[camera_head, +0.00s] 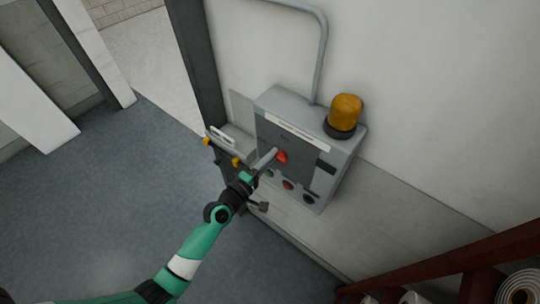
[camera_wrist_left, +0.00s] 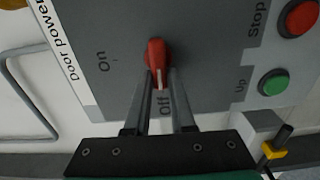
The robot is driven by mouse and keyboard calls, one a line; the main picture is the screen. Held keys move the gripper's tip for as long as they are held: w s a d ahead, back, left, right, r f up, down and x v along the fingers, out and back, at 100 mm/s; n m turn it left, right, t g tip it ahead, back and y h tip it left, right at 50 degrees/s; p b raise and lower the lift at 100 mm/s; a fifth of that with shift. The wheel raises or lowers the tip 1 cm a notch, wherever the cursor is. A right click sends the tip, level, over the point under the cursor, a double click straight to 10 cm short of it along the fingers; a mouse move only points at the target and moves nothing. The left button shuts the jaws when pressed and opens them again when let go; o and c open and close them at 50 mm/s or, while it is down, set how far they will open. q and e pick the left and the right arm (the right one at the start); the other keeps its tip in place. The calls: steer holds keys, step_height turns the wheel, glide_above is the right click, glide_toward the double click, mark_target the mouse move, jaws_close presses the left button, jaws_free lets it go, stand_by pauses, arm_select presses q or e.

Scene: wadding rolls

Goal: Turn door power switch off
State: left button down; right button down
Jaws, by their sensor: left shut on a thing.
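The red door power switch (camera_head: 281,156) is on the grey control box (camera_head: 332,185) on the wall. It also shows in the left wrist view (camera_wrist_left: 155,52), where its white pointer mark faces the word "Off"; the word "On" is to its left. My left gripper (camera_head: 271,158) reaches the front of the panel. In the left wrist view its fingers (camera_wrist_left: 161,76) lie on both sides of the knob's lower end, shut on it. My right gripper is not in view.
A red Stop button (camera_wrist_left: 300,17) and a green Up button (camera_wrist_left: 273,83) sit on the same panel. An amber beacon (camera_head: 345,110) stands on top of the box. A conduit (camera_head: 321,60) runs up the wall. Rolls (camera_head: 520,288) are at lower right. The grey floor at left is clear.

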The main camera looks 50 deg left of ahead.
arm_select(q)
steer(key=shift+d, duration=0.25)
stand_by(0.3)
steer(key=c, duration=1)
jaws_free()
steer(key=shift+d, duration=0.1)
steer(key=shift+o, duration=1.2)
steer(key=shift+d+f, duration=0.1)
